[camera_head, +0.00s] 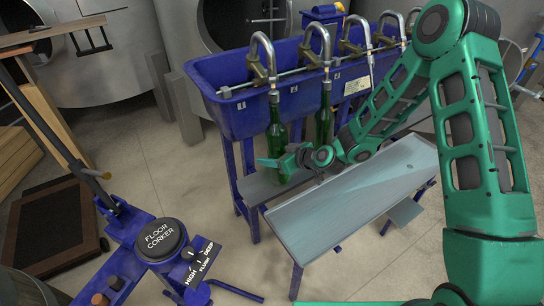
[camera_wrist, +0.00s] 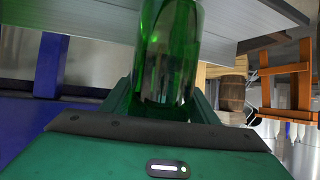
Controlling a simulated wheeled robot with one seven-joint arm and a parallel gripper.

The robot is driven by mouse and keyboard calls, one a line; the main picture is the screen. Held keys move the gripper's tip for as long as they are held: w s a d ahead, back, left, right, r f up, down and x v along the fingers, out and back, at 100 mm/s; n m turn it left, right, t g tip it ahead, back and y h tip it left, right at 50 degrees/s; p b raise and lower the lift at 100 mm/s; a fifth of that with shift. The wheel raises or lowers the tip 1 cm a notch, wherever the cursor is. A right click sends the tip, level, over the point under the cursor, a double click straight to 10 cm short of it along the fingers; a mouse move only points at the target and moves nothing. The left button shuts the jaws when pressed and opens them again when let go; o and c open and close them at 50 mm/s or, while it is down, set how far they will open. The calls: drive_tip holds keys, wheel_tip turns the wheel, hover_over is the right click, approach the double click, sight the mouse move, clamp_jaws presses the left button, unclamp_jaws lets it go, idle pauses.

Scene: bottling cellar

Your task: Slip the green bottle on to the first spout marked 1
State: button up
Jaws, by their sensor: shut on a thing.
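The green bottle (camera_head: 277,140) is upright below the leftmost curved spout (camera_head: 262,48) of the blue filler. Its neck top meets the lower end of this spout's nozzle; I cannot tell how far the nozzle is inside. My gripper (camera_head: 270,162) is shut on the lower body of the bottle, which also fills the middle of the wrist view (camera_wrist: 168,50). The bottle's base is close to the grey shelf (camera_head: 258,190); I cannot tell if it touches. The small label (camera_head: 241,106) on the trough below this spout is too small to read surely.
Another green bottle (camera_head: 323,127) hangs at the second spout (camera_head: 318,40), just right. The blue trough (camera_head: 225,120) stands behind. A grey bench (camera_head: 350,195) lies in front, under my arm. A floor corker (camera_head: 155,240) stands at the front left. The floor between is clear.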

drive_tip(key=shift+f, duration=0.5)
idle(0.4)
drive_tip(key=o, duration=1.8)
drive_tip(key=shift+s+d+f, duration=0.1)
drive_tip(key=s+d+r+m+g+h, duration=0.15)
drive_tip(key=s+d+r, duration=0.35)
drive_tip(key=d, duration=0.6)
drive_tip(key=s+d+r+m+g+h, duration=0.1)
drive_tip(key=s+d+r+m+h, duration=0.2)
drive_tip(key=s+d, duration=0.5)
drive_tip(key=s+d+r+g+h, duration=0.25)
drive_tip(key=s+d+r, duration=0.2)
drive_tip(key=d, duration=0.85)
drive_tip(key=s+d+r+m+g, duration=0.1)
drive_tip(key=s+d+r+m, duration=0.2)
drive_tip(key=s, duration=0.4)
drive_tip(key=s+d+r+m+g+h, duration=0.1)
drive_tip(key=s+d+r+m, duration=0.3)
drive_tip(key=s, duration=0.4)
drive_tip(key=s+d+r+m+g, duration=0.1)
drive_tip(key=s+d+r+m, duration=0.3)
drive_tip(key=s, duration=0.4)
drive_tip(key=shift+s+d+h, duration=0.1)
drive_tip(key=shift+h, duration=0.3)
